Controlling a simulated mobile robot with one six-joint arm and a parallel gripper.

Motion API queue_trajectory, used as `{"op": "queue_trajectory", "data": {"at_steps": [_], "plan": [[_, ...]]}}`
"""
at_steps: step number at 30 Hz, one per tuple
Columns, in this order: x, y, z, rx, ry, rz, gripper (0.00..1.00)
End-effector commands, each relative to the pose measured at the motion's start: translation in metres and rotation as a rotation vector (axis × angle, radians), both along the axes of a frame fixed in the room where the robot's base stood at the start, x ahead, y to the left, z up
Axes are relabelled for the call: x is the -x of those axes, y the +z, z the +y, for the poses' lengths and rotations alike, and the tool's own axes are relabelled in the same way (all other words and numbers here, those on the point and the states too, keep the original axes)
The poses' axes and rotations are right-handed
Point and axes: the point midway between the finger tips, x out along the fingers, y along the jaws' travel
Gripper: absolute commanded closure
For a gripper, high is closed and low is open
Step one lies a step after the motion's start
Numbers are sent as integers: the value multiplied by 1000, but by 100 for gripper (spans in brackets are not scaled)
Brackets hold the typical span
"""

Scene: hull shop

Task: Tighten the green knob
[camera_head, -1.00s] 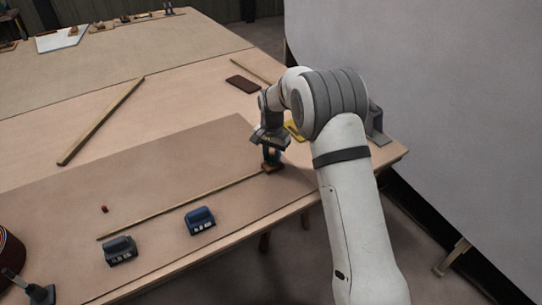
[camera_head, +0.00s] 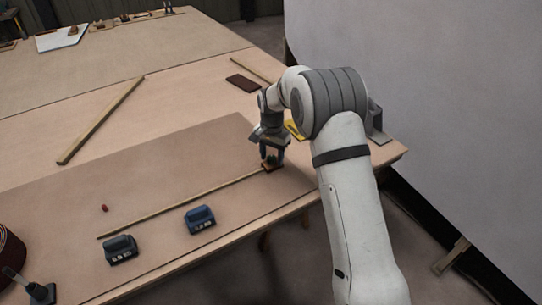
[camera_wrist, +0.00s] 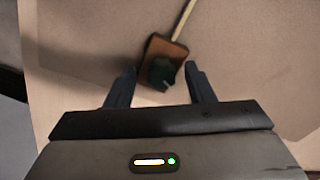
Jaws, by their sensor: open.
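The green knob (camera_wrist: 161,72) is dark green and sits on a small orange-brown block (camera_wrist: 167,50) at the end of a thin wooden strip (camera_wrist: 184,18). In the head view the knob (camera_head: 271,159) is small, near the table's right front part, just below my gripper (camera_head: 274,154). In the wrist view my gripper (camera_wrist: 157,75) is open, its two dark fingers on either side of the knob with a gap to each. I cannot tell how far the fingertips are above the block.
Two dark block-like tools, one blue (camera_head: 200,219) and one grey (camera_head: 120,250), stand near the front edge. A yellow object (camera_head: 294,129) and a grey bracket (camera_head: 377,122) are beside my arm. A long wooden bar (camera_head: 101,120) lies farther back.

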Motion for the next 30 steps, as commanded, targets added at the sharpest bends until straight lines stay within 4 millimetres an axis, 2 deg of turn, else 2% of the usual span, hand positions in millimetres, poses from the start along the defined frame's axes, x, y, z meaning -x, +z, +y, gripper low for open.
{"op": "queue_trajectory", "data": {"at_steps": [5,15,18,22,30], "plan": [[-1,6,0,-1,0,-4,51],[0,60,0,0,0,-4,51],[0,71,0,0,0,-1,51],[1,78,0,0,0,0,51],[1,78,0,0,0,0,51]]}}
